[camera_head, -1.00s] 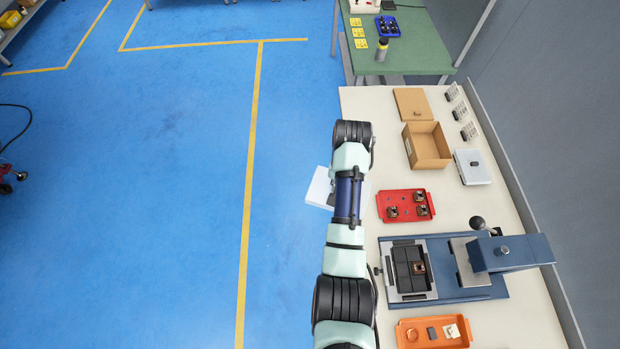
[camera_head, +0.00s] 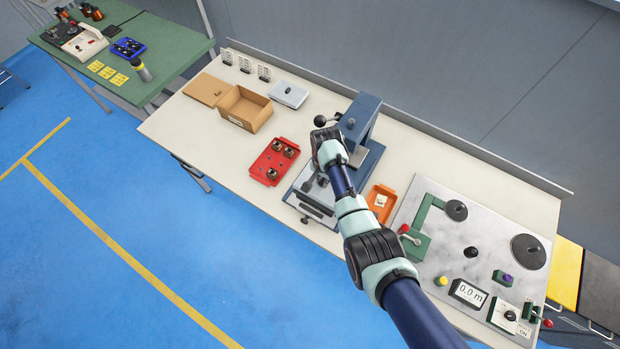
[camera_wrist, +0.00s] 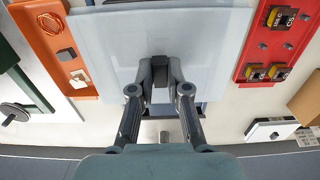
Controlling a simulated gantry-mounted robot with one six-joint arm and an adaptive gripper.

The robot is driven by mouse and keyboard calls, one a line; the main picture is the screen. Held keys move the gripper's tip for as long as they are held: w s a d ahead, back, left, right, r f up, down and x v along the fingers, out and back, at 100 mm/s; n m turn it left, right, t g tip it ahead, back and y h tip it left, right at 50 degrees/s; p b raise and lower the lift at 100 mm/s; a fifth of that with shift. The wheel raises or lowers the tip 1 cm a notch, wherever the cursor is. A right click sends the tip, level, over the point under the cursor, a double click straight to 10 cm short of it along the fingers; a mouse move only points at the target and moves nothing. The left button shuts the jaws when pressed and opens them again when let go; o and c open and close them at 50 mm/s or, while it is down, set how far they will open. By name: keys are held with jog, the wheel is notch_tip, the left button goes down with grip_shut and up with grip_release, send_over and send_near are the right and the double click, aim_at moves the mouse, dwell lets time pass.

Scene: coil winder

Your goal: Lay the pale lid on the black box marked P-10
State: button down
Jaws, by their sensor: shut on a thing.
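My gripper (camera_wrist: 160,78) is shut on the small dark handle in the middle of the pale lid (camera_wrist: 110,45), a flat, pale blue-grey plate. In the head view, my gripper and the lid are over the blue press fixture (camera_head: 372,158), largely behind my arm. The black box is hidden under the lid and my arm now; earlier a black box showed in this fixture. I cannot read its P-10 mark. I cannot tell whether the lid touches the box.
A red tray (camera_head: 258,170) with metal parts stands left of the fixture; an orange tray (camera_head: 372,208) stands right. Behind the red tray are an open cardboard box (camera_head: 238,118) and another pale lid-like piece (camera_head: 294,101). A winder (camera_head: 470,232) fills the right end.

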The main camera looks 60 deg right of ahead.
jog(key=shift+f+b, duration=2.5)
jog(key=shift+f, duration=0.05)
jog(key=shift+f+b, duration=0.35)
jog(key=shift+f, duration=0.2)
jog(key=shift+a+f, duration=0.1)
jog(key=shift+f, duration=0.45)
jog(key=c, duration=1.1)
grip_release()
jog(key=shift+o, duration=0.4)
jog(key=o, duration=0.4)
jog(key=shift+o, duration=0.2)
